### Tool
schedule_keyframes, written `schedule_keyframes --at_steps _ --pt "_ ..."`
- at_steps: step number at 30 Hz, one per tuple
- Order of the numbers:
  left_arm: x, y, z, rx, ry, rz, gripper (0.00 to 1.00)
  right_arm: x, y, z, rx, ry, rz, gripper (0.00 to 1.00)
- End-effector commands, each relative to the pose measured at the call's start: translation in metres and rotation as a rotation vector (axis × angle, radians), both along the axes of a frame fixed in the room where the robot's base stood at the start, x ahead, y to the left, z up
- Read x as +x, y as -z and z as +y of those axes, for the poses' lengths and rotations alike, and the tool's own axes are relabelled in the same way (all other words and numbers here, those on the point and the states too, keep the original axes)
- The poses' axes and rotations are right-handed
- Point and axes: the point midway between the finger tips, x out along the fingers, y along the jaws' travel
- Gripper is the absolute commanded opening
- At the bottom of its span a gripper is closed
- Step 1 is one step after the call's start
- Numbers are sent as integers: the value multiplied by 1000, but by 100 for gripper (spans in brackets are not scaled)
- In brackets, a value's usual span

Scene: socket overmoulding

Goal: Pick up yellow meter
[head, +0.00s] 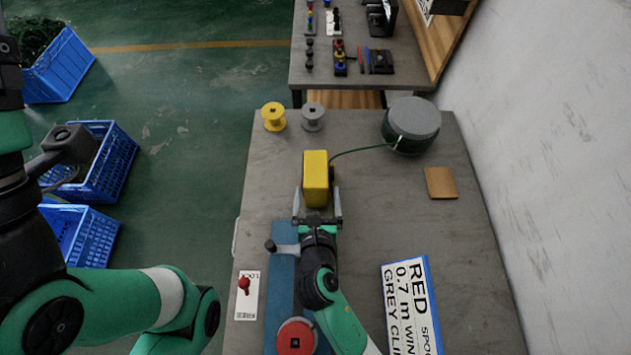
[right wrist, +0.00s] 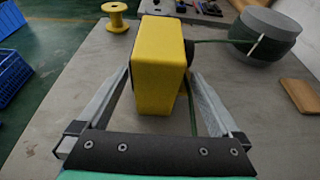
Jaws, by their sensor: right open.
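The yellow meter (head: 315,177) is a yellow box standing on the grey table, with a dark part on its right side and a dark green cable running from it. In the right wrist view the yellow meter (right wrist: 160,65) stands straight ahead. My right gripper (head: 317,197) is open, with one finger on each side of the meter's near end. In the right wrist view the fingers of the right gripper (right wrist: 160,80) flank the meter, with visible gaps near its lower part. My left arm shows at the left of the head view, but its fingertips cannot be made out.
A grey-topped round drum (head: 412,120) takes the cable's other end. A yellow spool (head: 273,116) and a grey spool (head: 312,116) stand at the far edge. A brown block (head: 440,183) lies right. A sign (head: 408,305), a red spool (head: 296,337) and a lock card (head: 247,295) lie nearer.

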Motion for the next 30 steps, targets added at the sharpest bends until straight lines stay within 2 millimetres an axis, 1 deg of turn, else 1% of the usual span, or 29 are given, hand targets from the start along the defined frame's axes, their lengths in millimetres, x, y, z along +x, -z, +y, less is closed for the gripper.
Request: schedule_keyframes --at_steps 1,3,8,11,14,16,20,25,26,30 --pt "0 9 0 0 0 0 100 7 7 0 1 1 0 100" --pt "0 11 0 0 0 0 100 14 7 0 2 1 0 100" --pt "0 12 0 0 0 0 100 18 7 1 3 0 -1 100" --pt "0 25 0 0 0 -1 100 28 15 2 4 1 -1 100" --pt "0 42 0 0 0 0 100 45 24 5 4 1 -2 100" --pt "0 47 0 0 0 0 100 56 26 5 4 1 -1 100" --pt "0 49 0 0 0 0 100 64 25 5 3 0 0 100" --pt "0 47 0 0 0 -1 100 64 24 5 3 0 0 100" --pt "0 47 0 0 0 -1 100 64 24 5 3 0 0 96" --pt "0 47 0 0 0 -1 100 64 24 5 3 0 0 71"
